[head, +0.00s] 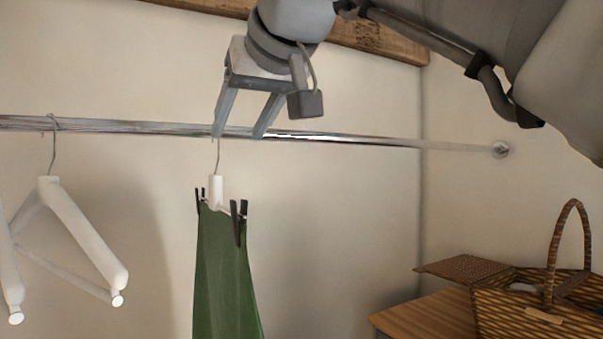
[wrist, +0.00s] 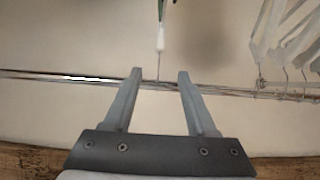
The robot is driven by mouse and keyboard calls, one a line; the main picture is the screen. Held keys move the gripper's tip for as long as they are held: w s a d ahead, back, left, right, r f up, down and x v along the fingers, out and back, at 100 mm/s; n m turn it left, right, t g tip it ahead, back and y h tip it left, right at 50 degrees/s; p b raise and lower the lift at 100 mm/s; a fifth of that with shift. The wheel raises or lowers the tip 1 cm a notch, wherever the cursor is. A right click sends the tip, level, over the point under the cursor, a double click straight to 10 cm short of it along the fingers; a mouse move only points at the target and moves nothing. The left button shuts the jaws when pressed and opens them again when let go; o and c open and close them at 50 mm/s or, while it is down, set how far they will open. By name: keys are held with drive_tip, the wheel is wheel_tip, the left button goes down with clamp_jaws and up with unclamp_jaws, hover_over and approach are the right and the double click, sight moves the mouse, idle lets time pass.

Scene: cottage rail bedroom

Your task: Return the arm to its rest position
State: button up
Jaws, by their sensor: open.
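My gripper (head: 239,134) is open at the metal rail (head: 340,137), with its two fingers pointing down in the head view. A white clip hanger (head: 216,192) holding a green cloth (head: 222,275) with black clips hangs from the rail just below the left finger. In the wrist view my gripper (wrist: 159,75) shows its fingers apart, and the hanger's hook (wrist: 158,66) stands between them at the rail (wrist: 60,76). The white hanger (wrist: 160,38) hangs beyond the fingertips. Whether the fingers touch the rail cannot be told.
White hangers (head: 85,230) hang on the rail to the left; several hangers (wrist: 285,40) show at the right in the wrist view. A wicker basket (head: 540,310) stands on a wooden surface (head: 425,315) at lower right. A wooden beam (head: 375,38) runs above. The wall behind is bare.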

drive_tip(key=s+d+f+m+g+h, duration=0.1)
drive_tip(key=s+d+f, duration=0.4)
drive_tip(key=f, duration=1)
drive_tip(key=s+d+f+m+g+h+b, duration=0.1)
drive_tip(key=s+d+f, duration=0.4)
drive_tip(key=d+f, duration=0.5)
drive_tip(key=s+d+f+m+g+h+b, duration=0.1)
drive_tip(key=s+d+f+m+h, duration=0.3)
drive_tip(key=f, duration=1.7)
drive_tip(key=d+g, duration=0.1)
drive_tip(key=d, duration=0.3)
drive_tip(key=shift+s+d+g, duration=0.3)
drive_tip(key=shift+s+g, duration=0.1)
drive_tip(key=shift+c, duration=0.6)
drive_tip(key=shift+a, duration=0.25)
